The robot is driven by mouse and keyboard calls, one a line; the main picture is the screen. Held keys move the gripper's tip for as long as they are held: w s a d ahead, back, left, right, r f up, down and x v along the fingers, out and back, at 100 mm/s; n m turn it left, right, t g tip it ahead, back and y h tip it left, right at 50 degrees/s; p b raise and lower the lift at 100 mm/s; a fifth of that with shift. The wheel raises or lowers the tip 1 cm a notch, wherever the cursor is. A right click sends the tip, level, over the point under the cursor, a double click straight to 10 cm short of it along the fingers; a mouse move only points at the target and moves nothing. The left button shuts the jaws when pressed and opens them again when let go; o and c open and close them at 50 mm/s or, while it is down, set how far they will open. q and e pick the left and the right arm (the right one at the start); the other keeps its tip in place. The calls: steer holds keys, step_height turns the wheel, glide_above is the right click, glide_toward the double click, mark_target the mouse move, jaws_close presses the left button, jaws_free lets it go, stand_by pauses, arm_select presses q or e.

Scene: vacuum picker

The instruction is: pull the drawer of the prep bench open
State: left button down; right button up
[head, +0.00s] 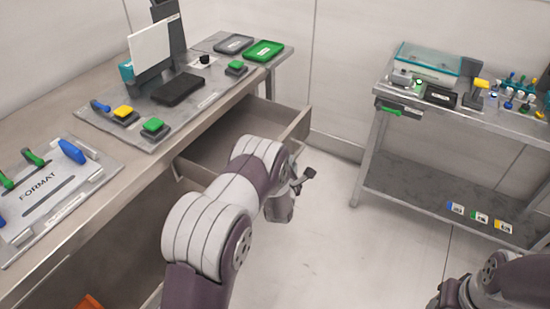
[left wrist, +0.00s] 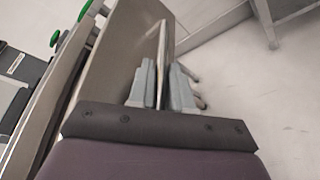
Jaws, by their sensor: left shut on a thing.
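The prep bench (head: 110,85) runs along the left in the head view. Its grey-brown drawer (head: 235,133) stands pulled out, with the empty inside showing; my left arm hides part of its front. My left gripper (head: 298,183) is at the outer face of the drawer front, mostly hidden by my own wrist. In the left wrist view, the two grey fingers of my left gripper (left wrist: 163,88) are close on either side of a thin upright bar, seemingly the drawer handle (left wrist: 162,42), beside the broad drawer front (left wrist: 112,65). My right gripper is out of the picture; only my right arm shows at lower right.
On the bench are a panel with yellow and green buttons (head: 155,125), a green tray (head: 264,50) and a plate marked FORMAT (head: 50,195). A steel side table (head: 450,190) with small parts stands at the right. The floor (head: 350,240) between is clear.

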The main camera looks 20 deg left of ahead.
arm_select(q)
steer(key=shift+s+d+f, duration=0.1)
steer(key=shift+d, duration=0.7)
steer(key=c, duration=1.1)
jaws_free()
steer(key=p+v, duration=0.1)
steer(key=v, duration=1.1)
steer(key=shift+s+p, duration=0.35)
